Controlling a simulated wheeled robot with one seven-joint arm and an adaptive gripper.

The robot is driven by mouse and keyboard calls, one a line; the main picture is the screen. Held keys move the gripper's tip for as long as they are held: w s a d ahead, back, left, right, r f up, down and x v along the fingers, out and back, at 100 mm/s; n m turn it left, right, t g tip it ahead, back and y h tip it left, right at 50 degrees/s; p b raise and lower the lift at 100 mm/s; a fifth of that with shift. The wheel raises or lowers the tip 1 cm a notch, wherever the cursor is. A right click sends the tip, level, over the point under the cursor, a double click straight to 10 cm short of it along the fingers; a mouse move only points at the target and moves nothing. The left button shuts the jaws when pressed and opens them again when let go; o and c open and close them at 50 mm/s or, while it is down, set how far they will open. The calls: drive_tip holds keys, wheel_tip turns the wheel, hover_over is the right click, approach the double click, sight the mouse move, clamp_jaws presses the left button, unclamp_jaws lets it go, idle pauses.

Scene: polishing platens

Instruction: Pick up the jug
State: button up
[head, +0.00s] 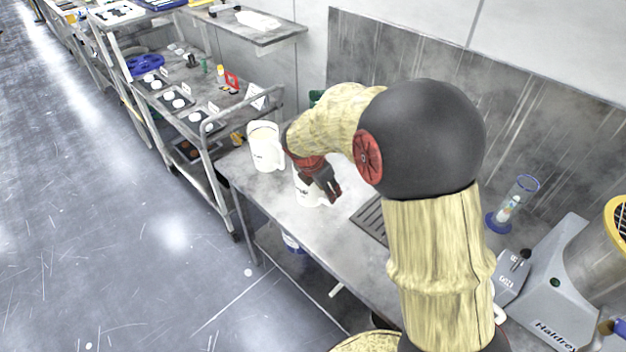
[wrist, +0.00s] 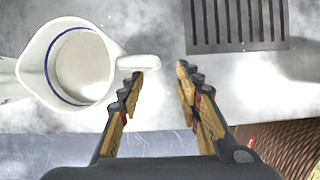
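A white jug (wrist: 80,65) with a blue line around its inside stands on the grey bench, seen from above at upper left in the wrist view. Its handle (wrist: 138,62) points right, with its end by my left fingertip. My gripper (wrist: 160,72) is open and empty, its fingers apart just right of the jug and near the handle. I cannot tell if they touch. In the head view my gripper (head: 335,194) hangs over the bench and partly hides a white jug (head: 306,192). A second white jug (head: 265,148) stands to its left.
A dark slotted drain plate (head: 370,216) lies in the bench right of my gripper. A glass cylinder with a blue base (head: 498,222) and a grey machine (head: 553,290) stand farther right. A loaded cart (head: 205,133) adjoins the bench's left end.

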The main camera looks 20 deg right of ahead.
drive_tip(key=b+x, duration=0.1)
drive_tip(key=x, duration=0.1)
drive_tip(key=b+x, duration=0.1)
drive_tip(key=x, duration=0.2)
drive_tip(key=b+x, duration=0.1)
drive_tip(key=x, duration=0.2)
drive_tip(key=shift+w+a+f, duration=0.1)
drive_tip(key=shift+w+f, duration=0.1)
drive_tip(key=shift+w, duration=0.1)
drive_tip(key=shift+c, duration=1.1)
clamp_jaws()
drive_tip(key=shift+w+r, duration=0.1)
drive_tip(key=shift+r, duration=0.05)
